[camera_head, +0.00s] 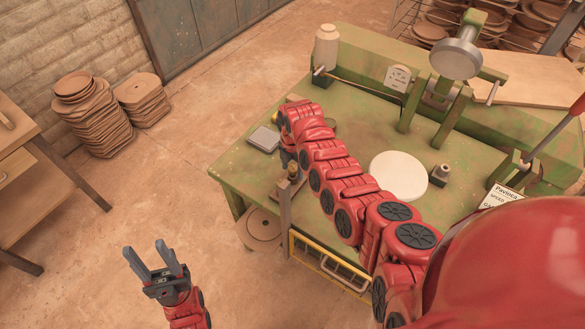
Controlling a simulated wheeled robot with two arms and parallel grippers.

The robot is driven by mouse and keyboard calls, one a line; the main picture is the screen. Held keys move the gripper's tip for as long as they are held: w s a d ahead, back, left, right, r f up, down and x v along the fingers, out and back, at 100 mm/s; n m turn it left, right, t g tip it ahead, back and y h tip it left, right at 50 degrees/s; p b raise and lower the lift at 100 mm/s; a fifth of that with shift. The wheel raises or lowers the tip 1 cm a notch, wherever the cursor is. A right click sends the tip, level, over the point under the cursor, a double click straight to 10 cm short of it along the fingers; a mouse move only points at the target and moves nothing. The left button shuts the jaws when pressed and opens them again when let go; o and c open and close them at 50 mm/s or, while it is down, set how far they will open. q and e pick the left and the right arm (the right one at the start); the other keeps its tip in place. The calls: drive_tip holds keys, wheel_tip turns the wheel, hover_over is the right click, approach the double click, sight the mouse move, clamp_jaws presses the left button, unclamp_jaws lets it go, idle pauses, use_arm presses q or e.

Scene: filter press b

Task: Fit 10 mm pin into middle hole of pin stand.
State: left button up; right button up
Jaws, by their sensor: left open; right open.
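My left gripper (148,248) is open and empty, over the floor left of the green table. My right arm reaches across the table. Its dark gripper (288,157) shows only in part below the bent wrist, near the table's left front edge, and its fingers are hard to make out. A small brass-coloured cylinder (292,170) stands just below it, at the top of a post; I cannot tell whether they touch. I cannot clearly identify the 10 mm pin or the pin stand; the arm hides part of the table.
The green table (240,175) bears a grey square pad (263,139), a white disc (399,175), a small grey block with a dark peg (440,172) and a press (456,55). A yellow rail (325,262) runs along the front. Stacked brown plates (90,115) stand on the floor.

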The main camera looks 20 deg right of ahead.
sight(293, 168)
drive_tip(key=shift+r, duration=0.15)
wheel_tip(293, 168, up, 9)
drive_tip(key=b, duration=0.2)
drive_tip(key=shift+w+f+b, duration=0.1)
drive_tip(key=shift+f+b, duration=0.1)
drive_tip(key=shift+b, duration=0.2)
drive_tip(key=shift+r+p, duration=0.65)
drive_tip(key=shift+r, duration=1.05)
drive_tip(key=shift+s+d+f, duration=0.1)
drive_tip(key=shift+s, duration=0.1)
